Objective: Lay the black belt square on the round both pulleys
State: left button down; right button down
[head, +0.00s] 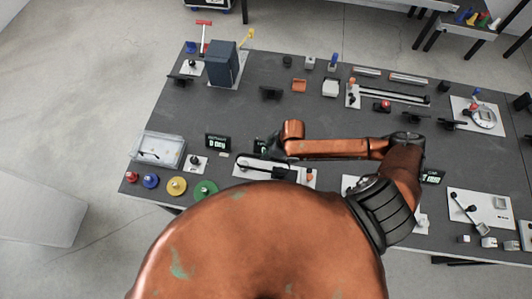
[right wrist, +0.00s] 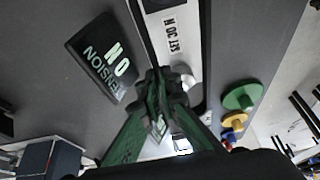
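A white plate (head: 308,183) near the front edge of the table carries a black belt (head: 262,164), seen as a dark line along it. In the right wrist view a black strand of the belt (right wrist: 143,32) runs from the top edge down to my fingertips. My right gripper (head: 268,150) is low over the plate. In the right wrist view its green fingers (right wrist: 168,80) are close together and look shut on the strand. The pulleys are mostly hidden, so I cannot tell how the belt sits on them. My left gripper is not in view.
A black display (right wrist: 105,60) reading NO TENSION stands beside the plate. A clear tray (head: 158,137) and red, blue, yellow and green discs (head: 205,188) are to the left. A dark box (head: 223,64) stands at the back left. My right arm covers the middle.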

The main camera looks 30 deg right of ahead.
aim_at(263, 165)
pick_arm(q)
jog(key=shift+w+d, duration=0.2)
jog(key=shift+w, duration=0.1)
